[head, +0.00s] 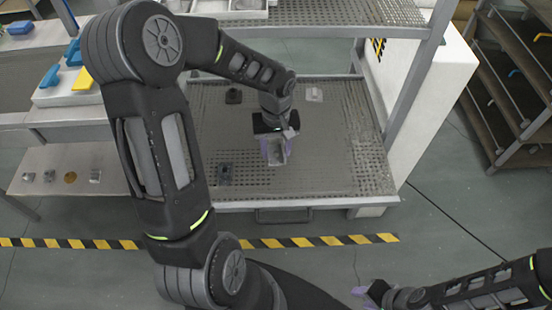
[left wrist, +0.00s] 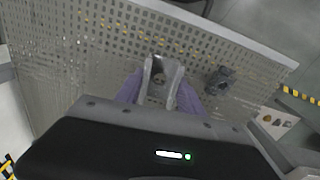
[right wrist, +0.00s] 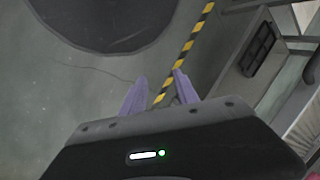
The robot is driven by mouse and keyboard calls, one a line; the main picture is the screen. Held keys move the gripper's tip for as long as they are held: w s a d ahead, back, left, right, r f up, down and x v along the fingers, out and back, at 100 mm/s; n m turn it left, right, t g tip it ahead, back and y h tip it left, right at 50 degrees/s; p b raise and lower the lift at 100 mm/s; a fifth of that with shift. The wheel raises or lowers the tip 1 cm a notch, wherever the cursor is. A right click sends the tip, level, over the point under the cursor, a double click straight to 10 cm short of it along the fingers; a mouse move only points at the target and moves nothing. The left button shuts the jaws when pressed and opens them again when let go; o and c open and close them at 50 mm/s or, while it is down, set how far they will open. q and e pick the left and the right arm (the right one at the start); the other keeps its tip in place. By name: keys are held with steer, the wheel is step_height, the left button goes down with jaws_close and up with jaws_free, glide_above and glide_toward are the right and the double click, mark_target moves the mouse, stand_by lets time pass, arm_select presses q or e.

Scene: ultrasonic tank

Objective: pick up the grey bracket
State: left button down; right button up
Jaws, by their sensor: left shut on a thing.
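The grey bracket (head: 276,153) is a light grey U-shaped piece over the middle of the perforated tray (head: 310,185). It also shows in the left wrist view (left wrist: 172,75), upright between the purple fingers. My left gripper (head: 274,150) is shut on the bracket; the frames do not clearly show whether its underside touches the tray. My right gripper (head: 368,291) is low at the bottom right, away from the tray, with its purple fingers apart and nothing between them in the right wrist view (right wrist: 158,92).
On the tray lie a dark part (head: 225,174) at front left, another dark part (head: 234,96) at back left and a pale part (head: 314,94) at the back. A shelf (head: 330,12) overhangs the back. Small parts lie on a low side shelf (head: 120,185).

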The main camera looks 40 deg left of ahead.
arm_select(q)
steer(key=shift+r, duration=0.45)
